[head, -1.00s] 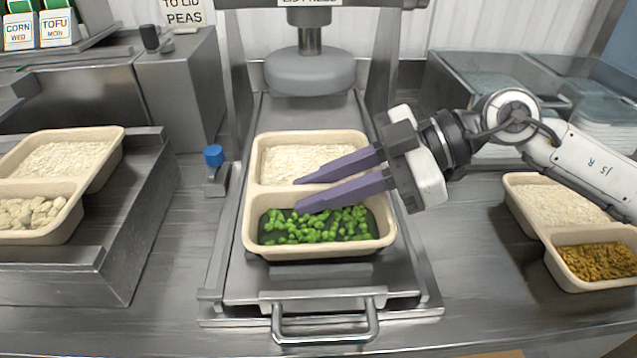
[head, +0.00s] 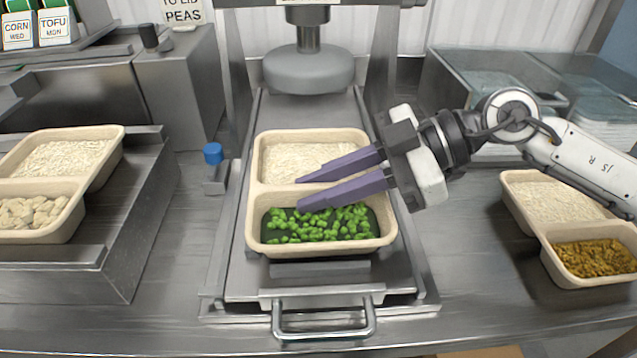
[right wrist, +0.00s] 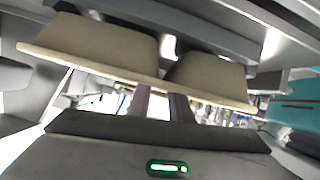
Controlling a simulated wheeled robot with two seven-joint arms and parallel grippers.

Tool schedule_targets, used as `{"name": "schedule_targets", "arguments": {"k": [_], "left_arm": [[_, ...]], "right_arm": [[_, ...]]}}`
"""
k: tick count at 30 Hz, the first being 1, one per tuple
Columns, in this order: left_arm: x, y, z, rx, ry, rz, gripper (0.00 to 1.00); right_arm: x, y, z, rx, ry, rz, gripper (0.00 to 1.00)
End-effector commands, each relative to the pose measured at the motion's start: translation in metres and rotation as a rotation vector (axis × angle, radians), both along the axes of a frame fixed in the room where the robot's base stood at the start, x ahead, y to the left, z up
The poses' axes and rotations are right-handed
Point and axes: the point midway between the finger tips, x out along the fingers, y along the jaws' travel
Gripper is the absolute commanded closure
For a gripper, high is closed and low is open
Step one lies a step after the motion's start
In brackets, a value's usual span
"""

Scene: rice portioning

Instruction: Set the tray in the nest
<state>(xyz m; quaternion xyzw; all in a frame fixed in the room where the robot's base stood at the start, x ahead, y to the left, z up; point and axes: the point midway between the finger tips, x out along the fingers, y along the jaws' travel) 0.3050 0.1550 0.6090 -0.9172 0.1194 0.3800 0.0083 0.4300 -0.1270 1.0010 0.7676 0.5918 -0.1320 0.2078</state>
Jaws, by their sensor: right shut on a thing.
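The cream two-compartment tray (head: 256,188) is over the metal slide plate of the press, with white rice in its far compartment and green peas in its near one. My right gripper (head: 298,192) comes in from the right. Its purple fingers are shut on the tray around the divider area. The tray's pale outer walls also show in the right wrist view (right wrist: 95,45), with the finger bases below them. The nest (head: 320,270) is mostly hidden under the tray, so I cannot tell whether the tray is seated or just above it. My left gripper is not in view.
The press head (head: 309,72) hangs behind the tray, and a handle (head: 323,332) is at the slide's front. A blue-topped knob (head: 213,154) stands to the left. Other filled trays sit at left (head: 75,208) and right (head: 548,232).

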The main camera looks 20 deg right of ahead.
Motion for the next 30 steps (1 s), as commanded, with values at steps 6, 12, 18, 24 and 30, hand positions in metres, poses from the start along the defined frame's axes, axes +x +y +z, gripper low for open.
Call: {"name": "schedule_targets", "arguments": {"k": [6, 12, 18, 24, 30], "left_arm": [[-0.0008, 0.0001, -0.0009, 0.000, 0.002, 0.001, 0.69], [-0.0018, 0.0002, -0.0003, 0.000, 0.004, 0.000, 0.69], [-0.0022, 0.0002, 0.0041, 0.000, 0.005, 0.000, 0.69], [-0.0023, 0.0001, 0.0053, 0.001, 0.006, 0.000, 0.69], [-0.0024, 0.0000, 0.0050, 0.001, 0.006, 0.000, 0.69]], "right_arm": [[0.0003, 0.0003, 0.0011, 0.001, -0.003, -0.001, 1.00], [0.0003, 0.0003, 0.0011, 0.001, -0.003, 0.000, 1.00], [0.0002, 0.0002, -0.0003, 0.001, -0.003, 0.000, 1.00], [0.0005, 0.0003, -0.0025, 0.001, -0.003, -0.001, 1.00], [0.0005, 0.0002, -0.0026, 0.001, -0.003, -0.001, 1.00]]}}
